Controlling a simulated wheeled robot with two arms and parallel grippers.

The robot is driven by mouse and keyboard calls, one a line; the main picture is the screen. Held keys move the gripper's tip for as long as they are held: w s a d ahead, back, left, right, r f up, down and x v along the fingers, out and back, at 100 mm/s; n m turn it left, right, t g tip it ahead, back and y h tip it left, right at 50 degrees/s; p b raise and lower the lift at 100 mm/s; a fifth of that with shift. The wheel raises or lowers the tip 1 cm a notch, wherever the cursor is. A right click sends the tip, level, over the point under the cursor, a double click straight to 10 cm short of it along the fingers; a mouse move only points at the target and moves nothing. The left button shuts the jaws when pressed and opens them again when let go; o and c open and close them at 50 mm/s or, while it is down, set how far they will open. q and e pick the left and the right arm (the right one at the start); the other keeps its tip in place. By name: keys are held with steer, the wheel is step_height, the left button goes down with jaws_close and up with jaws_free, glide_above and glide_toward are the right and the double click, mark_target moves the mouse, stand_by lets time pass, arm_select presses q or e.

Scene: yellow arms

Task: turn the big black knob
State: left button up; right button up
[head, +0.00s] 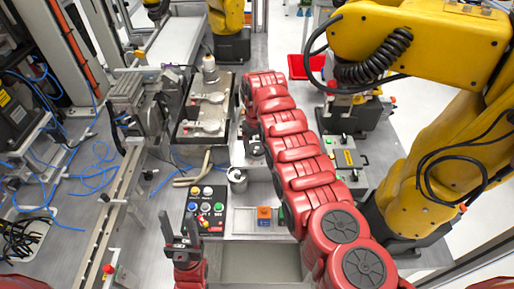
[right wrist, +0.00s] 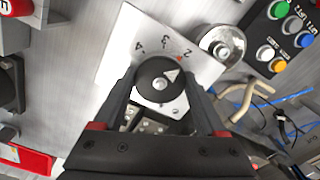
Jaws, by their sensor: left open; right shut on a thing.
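The pointer aims toward the upper right of the right wrist view, near the 2. My right gripper (right wrist: 162,80) has one finger on each side of the knob and is shut on it. In the head view my right arm (head: 300,160) mostly hides the knob. My left gripper (head: 182,238) is open and empty, upright, left of the plate area and below the button box.
A black button box (head: 206,208) with coloured buttons sits just beyond my left gripper. A metal cup (head: 237,179) stands near the plate. A fixture tray (head: 205,108) lies further back. A yellow robot arm (head: 430,150) stands at the right.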

steer(key=n+b, duration=0.5)
steer(key=b, duration=0.1)
steer(key=shift+f, duration=0.2)
steer(key=shift+n+b, duration=0.65)
steer(key=shift+n, duration=0.15)
steer(key=shift+r+n+b, duration=0.2)
steer(key=shift+n+b, duration=0.25)
steer(key=shift+n, duration=0.35)
